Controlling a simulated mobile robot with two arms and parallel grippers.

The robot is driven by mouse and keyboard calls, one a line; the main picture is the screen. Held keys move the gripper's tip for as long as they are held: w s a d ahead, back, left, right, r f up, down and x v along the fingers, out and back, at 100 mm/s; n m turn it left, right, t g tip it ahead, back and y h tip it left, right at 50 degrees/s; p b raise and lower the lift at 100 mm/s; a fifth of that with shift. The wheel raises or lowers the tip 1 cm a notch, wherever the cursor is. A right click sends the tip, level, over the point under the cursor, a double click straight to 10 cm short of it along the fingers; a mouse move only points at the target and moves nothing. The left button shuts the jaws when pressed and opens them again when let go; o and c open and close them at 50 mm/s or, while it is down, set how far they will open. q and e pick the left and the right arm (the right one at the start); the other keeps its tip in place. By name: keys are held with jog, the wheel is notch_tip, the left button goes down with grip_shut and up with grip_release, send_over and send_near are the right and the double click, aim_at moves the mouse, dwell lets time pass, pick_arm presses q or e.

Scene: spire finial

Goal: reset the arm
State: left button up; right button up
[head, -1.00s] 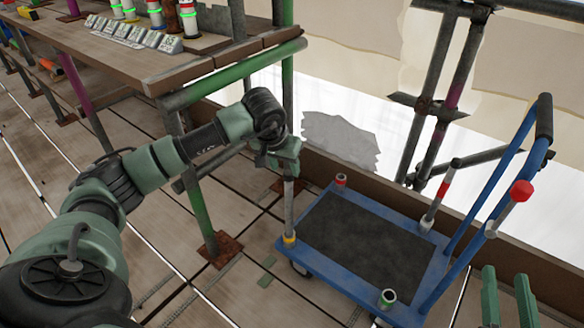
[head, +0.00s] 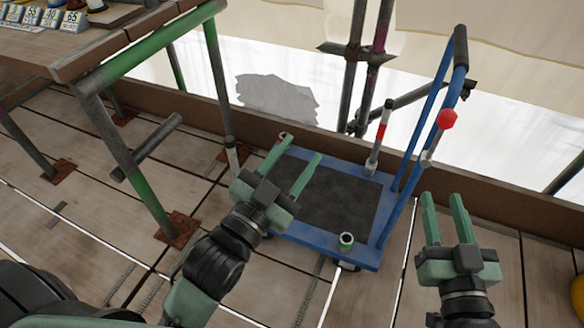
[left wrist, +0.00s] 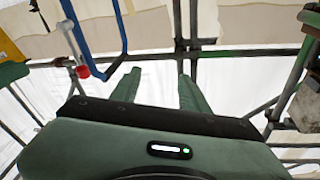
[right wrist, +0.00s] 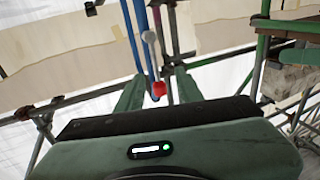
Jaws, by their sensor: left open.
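My left gripper (head: 297,160) is open, with nothing between its fingers. In the head view it is over the left part of the blue cart (head: 310,230) and hides its near left corner. My right gripper (head: 442,200) is open and empty, to the right of the cart. A pale upright piece (head: 232,157) shows just behind the left gripper; its lower part is hidden. In the left wrist view the two fingers (left wrist: 155,88) are apart with only background between them. The right wrist view also shows the right fingers (right wrist: 157,90) apart.
The cart has a dark mat (head: 330,195), short corner sockets (head: 346,241), a red-and-white tube (head: 379,135) at its back right corner and a blue handle with a red knob (head: 446,119). A scaffold table (head: 40,52) with number cards stands at the upper left.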

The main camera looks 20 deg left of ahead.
pick_arm(q)
jog(key=f+n, duration=0.1)
jog(key=n+g, duration=0.1)
jog(key=s+f+n, duration=0.1)
jog(key=shift+a+f+n+y, duration=0.25)
jog(key=shift+f+n+y, duration=0.05)
jog(key=shift+n+y, duration=0.1)
